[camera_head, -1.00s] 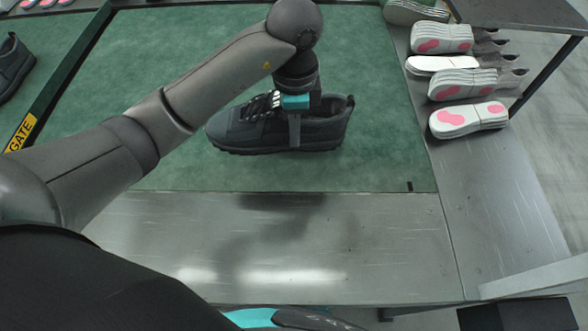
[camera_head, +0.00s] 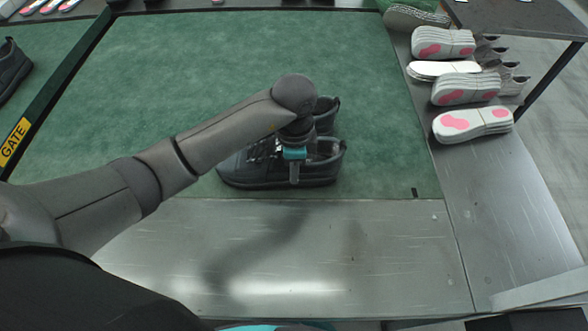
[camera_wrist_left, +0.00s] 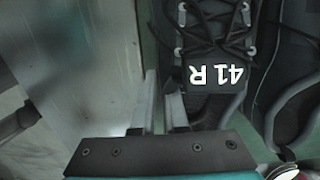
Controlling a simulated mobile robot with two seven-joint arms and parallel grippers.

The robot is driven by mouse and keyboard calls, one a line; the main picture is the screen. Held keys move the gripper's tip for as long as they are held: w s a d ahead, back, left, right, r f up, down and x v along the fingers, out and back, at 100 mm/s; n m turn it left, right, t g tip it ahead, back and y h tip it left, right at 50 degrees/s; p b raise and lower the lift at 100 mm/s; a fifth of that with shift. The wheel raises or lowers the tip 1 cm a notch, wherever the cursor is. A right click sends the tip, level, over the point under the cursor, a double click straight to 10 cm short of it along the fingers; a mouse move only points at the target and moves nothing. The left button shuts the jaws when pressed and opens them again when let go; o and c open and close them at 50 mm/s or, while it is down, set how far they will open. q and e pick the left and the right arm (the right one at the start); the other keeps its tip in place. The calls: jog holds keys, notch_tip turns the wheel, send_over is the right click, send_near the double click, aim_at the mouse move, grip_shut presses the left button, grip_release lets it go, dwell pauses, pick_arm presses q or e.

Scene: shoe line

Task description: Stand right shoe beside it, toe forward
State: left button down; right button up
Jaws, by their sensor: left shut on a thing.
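A dark grey right shoe (camera_head: 240,172), marked 41 R on its tongue (camera_wrist_left: 218,75), is at the near edge of the green mat, sole level, toe to the left. My left gripper (camera_head: 294,172) is shut on the near side of its collar; its fingers also show in the left wrist view (camera_wrist_left: 160,105). A second dark shoe (camera_head: 327,106) stands just behind, mostly hidden by my arm and the right shoe. It shows beside the right shoe in the wrist view (camera_wrist_left: 292,70). I cannot tell whether the two touch, or whether the held sole rests on the mat.
The green mat (camera_head: 370,75) is clear behind and right of the shoes. A metal ledge (camera_head: 370,255) runs along its front. Stacks of pink-patched insoles (camera_head: 465,88) lie at right. A yellow GATE label (camera_head: 14,142) marks the bar at left, with another dark shoe (camera_head: 10,65) beyond.

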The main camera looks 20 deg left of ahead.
pick_arm(q)
jog(key=c, duration=1.3)
grip_release()
jog(key=shift+f, duration=0.15)
jog(key=shift+c, duration=0.2)
jog(key=o, duration=0.4)
notch_tip(320, 180, up, 12)
jog(key=p, duration=0.3)
jog(key=shift+r, duration=0.2)
